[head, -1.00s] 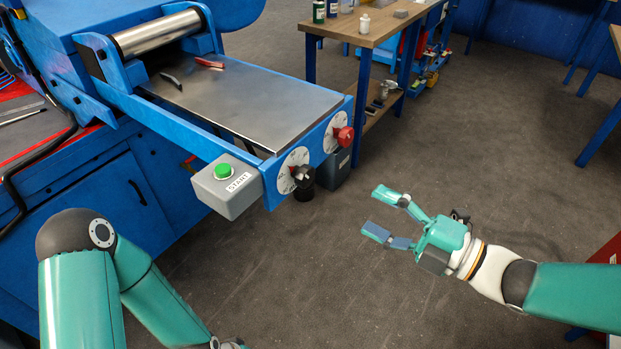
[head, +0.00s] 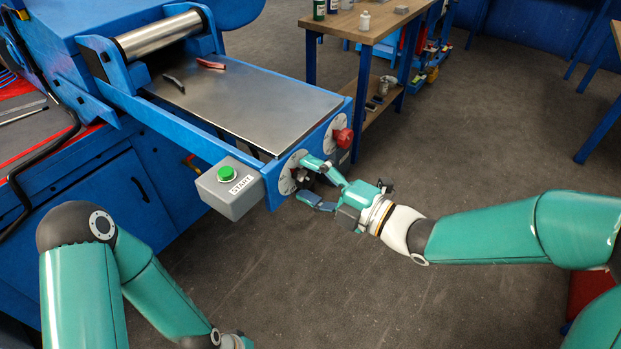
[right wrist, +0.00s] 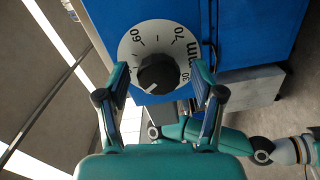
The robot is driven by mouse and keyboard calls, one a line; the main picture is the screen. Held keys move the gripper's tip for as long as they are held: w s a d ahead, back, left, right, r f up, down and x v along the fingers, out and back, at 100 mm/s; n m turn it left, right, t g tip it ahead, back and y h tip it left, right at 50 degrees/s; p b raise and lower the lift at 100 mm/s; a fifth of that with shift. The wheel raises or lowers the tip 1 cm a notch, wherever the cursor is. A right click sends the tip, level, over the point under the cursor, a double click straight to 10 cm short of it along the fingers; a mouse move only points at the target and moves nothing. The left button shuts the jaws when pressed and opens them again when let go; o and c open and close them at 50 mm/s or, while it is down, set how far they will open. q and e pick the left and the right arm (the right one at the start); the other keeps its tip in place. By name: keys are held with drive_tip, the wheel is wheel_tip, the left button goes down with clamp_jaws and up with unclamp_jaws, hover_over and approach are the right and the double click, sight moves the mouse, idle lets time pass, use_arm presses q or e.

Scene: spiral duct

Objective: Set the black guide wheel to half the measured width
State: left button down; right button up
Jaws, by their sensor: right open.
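The black guide wheel (right wrist: 158,73) sits at the centre of a white dial (right wrist: 135,42) in the right wrist view; a pale mark on it points to the lower left. In the head view the wheel (head: 300,177) is partly hidden by my right gripper (head: 309,181). That gripper is open, with one finger on each side of the wheel. In the right wrist view its fingers (right wrist: 160,84) stand left and right of the wheel, and I cannot tell whether they touch it. My left arm shows at lower left in the head view, its gripper out of frame.
A red knob (head: 344,137) on a second dial is just beyond the wheel. The grey START box (head: 230,187) with a green button is to its left. The floor at right is open.

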drive_tip(key=c, duration=1.1)
drive_tip(key=shift+f, duration=0.1)
drive_tip(key=shift+m+b, duration=0.5)
drive_tip(key=shift+m, duration=0.1)
drive_tip(key=shift+f+m+b, duration=0.1)
drive_tip(key=shift+m+b, duration=0.5)
drive_tip(key=shift+m, duration=0.4)
drive_tip(key=shift+m+b, duration=0.3)
drive_tip(key=shift+m, duration=2)
